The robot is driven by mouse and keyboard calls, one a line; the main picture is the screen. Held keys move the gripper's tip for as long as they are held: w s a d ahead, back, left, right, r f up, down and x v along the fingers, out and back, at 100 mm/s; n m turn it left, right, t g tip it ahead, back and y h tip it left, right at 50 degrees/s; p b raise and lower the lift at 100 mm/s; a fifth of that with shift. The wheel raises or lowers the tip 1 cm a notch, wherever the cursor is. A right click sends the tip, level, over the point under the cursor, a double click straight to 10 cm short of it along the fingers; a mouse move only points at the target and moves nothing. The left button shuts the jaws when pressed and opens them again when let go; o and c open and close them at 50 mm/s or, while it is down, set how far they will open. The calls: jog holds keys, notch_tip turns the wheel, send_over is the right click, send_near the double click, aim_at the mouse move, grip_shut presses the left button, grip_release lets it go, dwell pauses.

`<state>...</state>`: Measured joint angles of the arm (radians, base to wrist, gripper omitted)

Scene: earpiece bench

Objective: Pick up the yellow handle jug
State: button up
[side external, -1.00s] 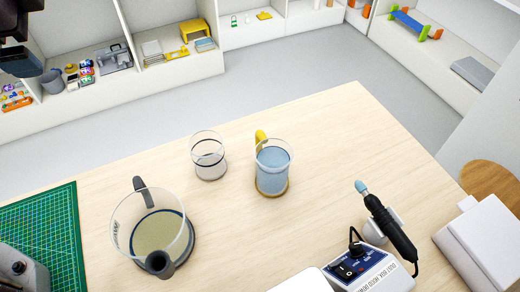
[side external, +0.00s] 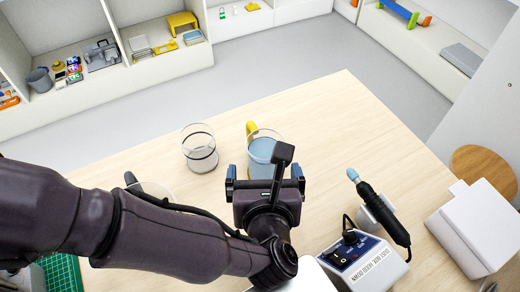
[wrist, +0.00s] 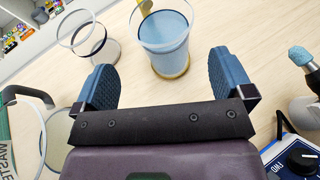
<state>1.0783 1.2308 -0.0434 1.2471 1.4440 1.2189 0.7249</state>
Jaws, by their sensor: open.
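The yellow handle jug (side external: 262,146) is a clear jug with blue contents, standing upright on the wooden table. Its yellow handle (side external: 252,128) points to the back left. In the wrist view the jug (wrist: 166,42) stands just beyond my fingers, with a tan base and the handle cut by the top edge. My gripper (side external: 262,186) is open and empty, on the near side of the jug. In the wrist view its two blue fingertips (wrist: 165,72) are spread apart, with the jug between their lines but ahead of them. My gripper hides the jug's lower part in the side view.
A clear glass with a dark band (side external: 199,150) stands left of the jug. A grey-handled jug (side external: 150,188) is mostly behind my arm. The back right table is clear.

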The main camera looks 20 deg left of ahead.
aim_at(264, 140)
jog(key=x, duration=0.7)
jog(key=shift+w+d+r, duration=0.1)
jog(key=shift+w+r, duration=0.05)
jog(key=shift+w, duration=0.2)
jog(key=c, duration=1)
jog(key=shift+r, duration=0.1)
jog(key=shift+c, duration=1.2)
jog(key=shift+r, duration=0.15)
